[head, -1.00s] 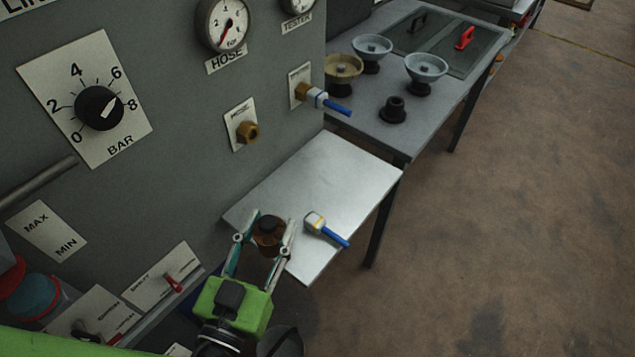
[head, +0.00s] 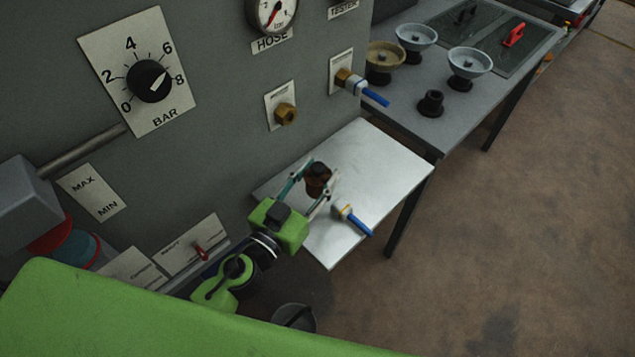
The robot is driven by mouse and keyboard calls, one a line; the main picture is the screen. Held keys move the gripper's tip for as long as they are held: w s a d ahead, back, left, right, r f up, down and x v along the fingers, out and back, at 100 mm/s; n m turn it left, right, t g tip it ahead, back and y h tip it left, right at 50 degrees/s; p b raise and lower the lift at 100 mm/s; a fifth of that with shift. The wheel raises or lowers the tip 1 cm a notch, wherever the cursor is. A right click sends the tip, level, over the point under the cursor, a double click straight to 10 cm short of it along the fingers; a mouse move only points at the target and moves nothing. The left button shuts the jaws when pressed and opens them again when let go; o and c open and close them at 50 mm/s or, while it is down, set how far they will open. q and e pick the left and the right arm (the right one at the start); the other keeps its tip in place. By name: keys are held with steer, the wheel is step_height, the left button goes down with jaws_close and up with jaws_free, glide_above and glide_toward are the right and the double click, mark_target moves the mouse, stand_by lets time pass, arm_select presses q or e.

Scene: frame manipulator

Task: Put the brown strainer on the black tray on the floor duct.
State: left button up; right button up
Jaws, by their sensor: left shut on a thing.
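My left gripper (head: 322,180) is shut on a small brown, dark-topped piece, which I take to be the brown strainer (head: 318,172). The piece is between the two fingertips, in front of or over the bare metal shelf (head: 385,165); I cannot tell whether it touches the shelf. The fingers hide part of its sides. I see no black tray that I can place on a floor duct. My right gripper is not in view.
A blue-handled valve (head: 352,220) lies on the shelf, just right of the gripper. A grey panel (head: 215,110) with a dial stands at left. Behind, a bench (head: 425,140) holds several bowl-shaped pieces. Brown floor (head: 520,240) is open at right.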

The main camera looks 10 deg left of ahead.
mark_target(317, 175)
arm_select(q)
steer(key=shift+w+a+f+b, duration=0.15)
steer(key=shift+w+f+b, duration=0.1)
steer(key=shift+w+f, duration=0.3)
steer(key=shift+w+a+f+b, duration=0.2)
steer(key=shift+w+f, duration=0.15)
steer(key=shift+f, duration=0.3)
steer(key=f, duration=0.1)
steer(key=f+b, duration=0.2)
steer(key=shift+w+f, duration=0.15)
steer(key=shift+w, duration=0.1)
steer(key=shift+f+b, duration=0.15)
steer(key=shift+b, duration=0.2)
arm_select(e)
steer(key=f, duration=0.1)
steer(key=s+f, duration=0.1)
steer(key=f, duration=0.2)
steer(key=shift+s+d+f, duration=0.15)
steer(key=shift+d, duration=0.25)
arm_select(q)
steer(key=shift+f, duration=0.15)
steer(key=o, duration=1.2)
steer(key=shift+c, duration=0.2)
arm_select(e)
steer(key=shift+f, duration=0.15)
